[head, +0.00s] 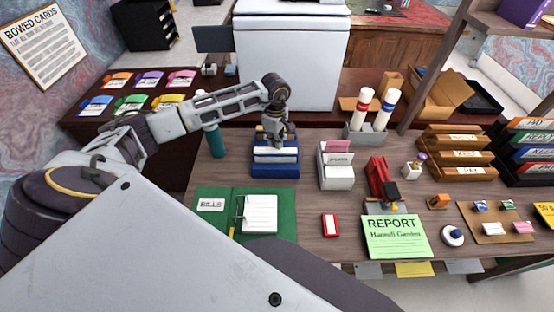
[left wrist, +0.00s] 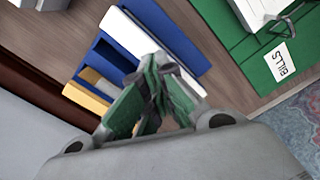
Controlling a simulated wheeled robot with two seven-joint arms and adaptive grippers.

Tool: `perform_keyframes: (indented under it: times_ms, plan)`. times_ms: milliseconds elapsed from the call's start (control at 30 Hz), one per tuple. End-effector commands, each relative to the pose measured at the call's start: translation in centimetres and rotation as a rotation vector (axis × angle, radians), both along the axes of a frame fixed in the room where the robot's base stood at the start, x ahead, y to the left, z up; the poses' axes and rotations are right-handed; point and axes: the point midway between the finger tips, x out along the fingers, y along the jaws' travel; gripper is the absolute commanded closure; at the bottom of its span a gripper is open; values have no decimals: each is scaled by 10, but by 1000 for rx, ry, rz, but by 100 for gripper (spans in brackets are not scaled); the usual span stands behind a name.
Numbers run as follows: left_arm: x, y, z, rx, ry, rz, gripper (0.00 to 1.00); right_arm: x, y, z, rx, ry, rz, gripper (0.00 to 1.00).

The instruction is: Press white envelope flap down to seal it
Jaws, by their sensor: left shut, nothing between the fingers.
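The blue rack (head: 275,170) stands on the wooden desk, left of centre. A white envelope (head: 262,151) lies in its slot, and its long white edge also shows in the left wrist view (left wrist: 138,42). My left gripper (head: 277,143) is over the rack, fingers pointing down, at or just above the envelope. In the left wrist view my left gripper (left wrist: 158,72) is shut and empty, its fingertips overlapping the envelope. I cannot tell whether they touch it. The fingers hide part of the envelope, and I cannot make out its flap. My right gripper is not in view.
A green BILLS folder (head: 211,229) lies in front of the rack. A teal bottle (head: 215,142) stands at its left and a white card box (head: 336,174) at its right. A red stapler-like device (head: 379,177) stands further right. Bare desk shows between them.

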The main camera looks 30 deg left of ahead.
Motion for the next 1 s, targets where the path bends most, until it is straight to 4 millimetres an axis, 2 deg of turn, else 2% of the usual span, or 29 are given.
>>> perform_keyframes:
  times_ms: [1000]
  plan:
    - [0, 0, 49, 0, 0, 1, 100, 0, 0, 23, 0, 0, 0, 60]
